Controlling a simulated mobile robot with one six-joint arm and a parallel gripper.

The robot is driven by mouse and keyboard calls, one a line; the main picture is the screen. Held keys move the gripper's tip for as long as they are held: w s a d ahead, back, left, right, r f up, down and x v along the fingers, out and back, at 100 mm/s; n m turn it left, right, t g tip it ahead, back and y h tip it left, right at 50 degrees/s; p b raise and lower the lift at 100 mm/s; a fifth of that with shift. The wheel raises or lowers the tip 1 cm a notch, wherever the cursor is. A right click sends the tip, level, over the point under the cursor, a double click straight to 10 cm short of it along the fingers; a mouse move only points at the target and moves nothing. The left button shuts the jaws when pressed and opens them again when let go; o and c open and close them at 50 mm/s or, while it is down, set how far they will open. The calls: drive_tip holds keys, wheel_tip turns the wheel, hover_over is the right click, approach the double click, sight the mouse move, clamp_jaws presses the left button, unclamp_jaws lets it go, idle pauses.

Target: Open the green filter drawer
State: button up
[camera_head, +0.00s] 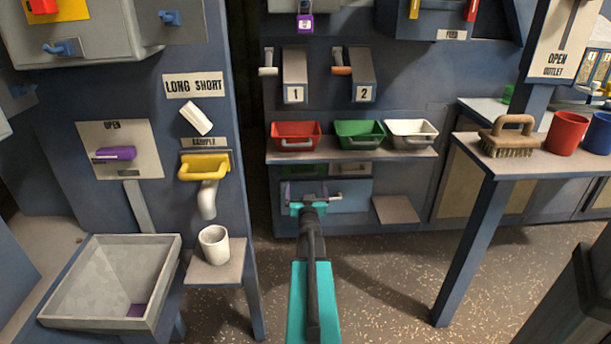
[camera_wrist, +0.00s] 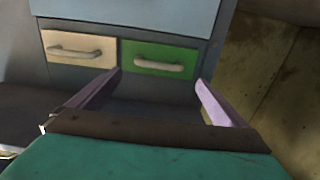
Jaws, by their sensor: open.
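The green filter drawer (camera_wrist: 158,60) has a green front with a pale bar handle. In the wrist view it is ahead of my gripper (camera_wrist: 159,77), and it looks closed. My gripper is open and empty, its two lavender fingers apart on either side of the handle in the picture. The fingers look short of the handle; no contact shows. In the head view my gripper (camera_head: 313,200) is low in front of the blue cabinet, below the shelf. Drawer fronts behind it are small and partly hidden there.
A cream drawer (camera_wrist: 80,47) with its own handle adjoins the green one in the wrist view. Red (camera_head: 296,135), green (camera_head: 360,134) and white (camera_head: 411,133) bins stand on the shelf (camera_head: 345,155) above my gripper. A table (camera_head: 520,165) stands to the right.

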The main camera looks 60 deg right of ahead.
sight(304, 173)
drive_tip(key=shift+b+x, duration=1.4)
drive_tip(key=shift+x, duration=4.1)
drive_tip(key=shift+c, duration=0.4)
drive_tip(key=shift+a, duration=0.1)
drive_tip(key=c, duration=1.1)
